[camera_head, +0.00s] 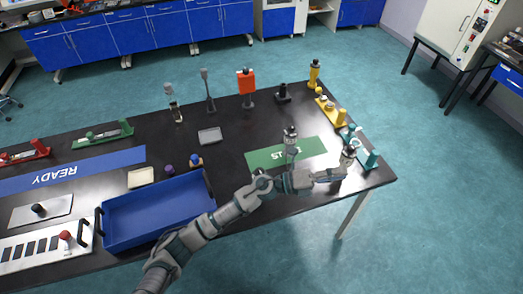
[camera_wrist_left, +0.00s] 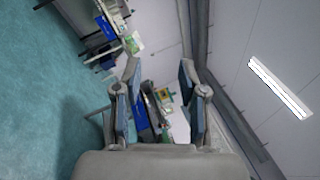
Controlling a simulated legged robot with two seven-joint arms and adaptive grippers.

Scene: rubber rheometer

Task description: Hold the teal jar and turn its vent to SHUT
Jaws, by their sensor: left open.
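Teal parts stand at the right end of the black table: a short upright teal cylinder (camera_head: 373,159) and a smaller teal piece (camera_head: 353,129) behind it. They are too small to tell which is the jar, and I cannot read a vent setting. My right gripper is not in view.
A green mat (camera_head: 262,157) lies left of the gripper, with a grey dark-topped piece (camera_head: 290,135) over it. A yellow holder (camera_head: 337,117) is behind. A blue tray (camera_head: 150,232) stands at front left. The table's right edge is close to the teal parts.

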